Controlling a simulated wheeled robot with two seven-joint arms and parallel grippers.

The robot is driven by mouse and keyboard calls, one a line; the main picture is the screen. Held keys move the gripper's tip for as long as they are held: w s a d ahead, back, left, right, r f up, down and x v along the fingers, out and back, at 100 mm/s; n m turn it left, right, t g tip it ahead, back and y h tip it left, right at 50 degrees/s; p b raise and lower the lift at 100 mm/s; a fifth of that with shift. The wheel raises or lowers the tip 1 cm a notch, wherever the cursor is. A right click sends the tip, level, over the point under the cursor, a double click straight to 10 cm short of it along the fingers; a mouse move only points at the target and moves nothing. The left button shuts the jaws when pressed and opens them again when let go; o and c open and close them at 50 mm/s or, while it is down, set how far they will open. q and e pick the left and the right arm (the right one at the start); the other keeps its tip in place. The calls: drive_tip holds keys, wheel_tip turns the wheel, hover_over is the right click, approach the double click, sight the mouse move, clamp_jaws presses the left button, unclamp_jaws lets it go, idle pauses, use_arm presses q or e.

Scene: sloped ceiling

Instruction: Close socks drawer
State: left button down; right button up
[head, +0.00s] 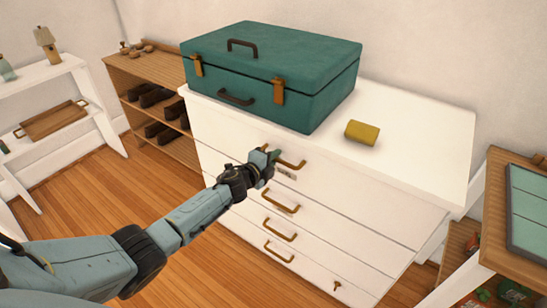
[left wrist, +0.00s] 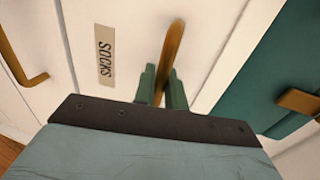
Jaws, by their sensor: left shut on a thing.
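The socks drawer (head: 350,196) is the top drawer of a white dresser. A small label (head: 285,173) sits below its brass handle; in the left wrist view the label (left wrist: 105,55) reads SOCKS. My left gripper (head: 270,157) is at the left part of this handle (head: 291,163). In the left wrist view its green fingers (left wrist: 163,88) are closed around the brass handle (left wrist: 173,50). I cannot tell how far the drawer stands out, if at all. My right gripper is not in view.
A teal case (head: 310,105) and a yellow roll-shaped thing (head: 362,132) are on the dresser top (head: 425,150). Lower drawers have brass handles (head: 281,201); a key (head: 337,286) is low on the front. A shoe rack (head: 150,70) stands left, a wooden table (head: 510,262) right.

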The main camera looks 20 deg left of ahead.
use_arm(q)
drive_tip(key=shift+w+r, duration=0.15)
drive_tip(key=shift+r, duration=0.05)
drive_tip(key=c, duration=1.6)
unclamp_jaws()
drive_tip(key=shift+w+f, duration=0.1)
drive_tip(key=shift+o, duration=0.2)
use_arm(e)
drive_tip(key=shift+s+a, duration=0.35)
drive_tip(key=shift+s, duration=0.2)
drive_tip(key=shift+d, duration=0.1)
use_arm(q)
drive_tip(key=shift+s, duration=0.3)
drive_tip(key=p+v, duration=0.3)
drive_tip(key=v, duration=0.9)
drive_tip(key=shift+s+p, duration=0.3)
drive_tip(key=shift+s, duration=0.1)
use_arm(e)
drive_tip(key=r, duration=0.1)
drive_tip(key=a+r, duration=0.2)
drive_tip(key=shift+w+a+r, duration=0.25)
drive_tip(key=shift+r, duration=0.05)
use_arm(q)
drive_tip(key=shift+a, duration=0.1)
